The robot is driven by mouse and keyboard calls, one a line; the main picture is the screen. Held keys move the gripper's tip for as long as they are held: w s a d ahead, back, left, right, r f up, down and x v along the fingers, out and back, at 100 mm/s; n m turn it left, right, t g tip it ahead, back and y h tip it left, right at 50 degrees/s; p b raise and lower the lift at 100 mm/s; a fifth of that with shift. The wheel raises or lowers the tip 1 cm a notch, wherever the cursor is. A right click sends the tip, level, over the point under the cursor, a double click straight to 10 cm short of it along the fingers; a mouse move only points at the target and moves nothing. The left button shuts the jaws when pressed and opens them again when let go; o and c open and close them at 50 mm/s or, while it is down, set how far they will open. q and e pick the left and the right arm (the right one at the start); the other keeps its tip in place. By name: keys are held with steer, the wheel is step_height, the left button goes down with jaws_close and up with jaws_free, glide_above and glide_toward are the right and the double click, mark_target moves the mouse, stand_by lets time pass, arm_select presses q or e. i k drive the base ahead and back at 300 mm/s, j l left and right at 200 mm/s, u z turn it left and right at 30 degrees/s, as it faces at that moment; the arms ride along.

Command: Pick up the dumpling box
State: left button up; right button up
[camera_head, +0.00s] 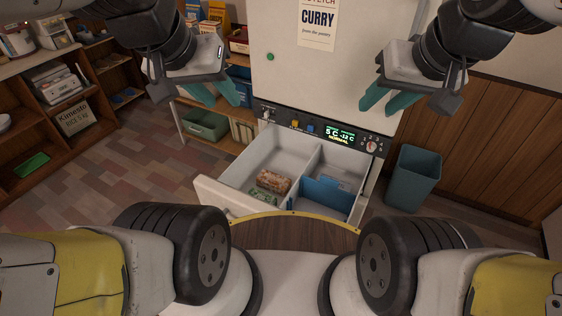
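An open white drawer (215,196) below the panel of a white cabinet holds several packages. A brown patterned box (272,181) lies in its left compartment, by a flat pale-green package (264,196). A blue box (327,197) is at the front of the right compartment, and a pale package (329,175) lies behind it. I cannot read which one is the dumpling box. My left gripper (217,97) is open and empty, above and left of the drawer. My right gripper (387,104) is open and empty, above and right of it.
A teal bin (413,178) stands on the floor right of the drawer. Shelves with a green crate (206,125) stand to the left of the cabinet. A brown round-edged surface (295,234) is close in front of the drawer. The space above the drawer is clear.

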mark_target(273, 181)
steer(key=u, duration=0.25)
steer(key=i+j, duration=0.15)
steer(key=j, duration=0.25)
steer(key=i+j+z, duration=0.1)
steer(key=j, duration=0.35)
steer(key=i+j, duration=0.15)
steer(key=j, duration=0.25)
steer(key=i+j+z, duration=0.1)
steer(key=j, duration=0.35)
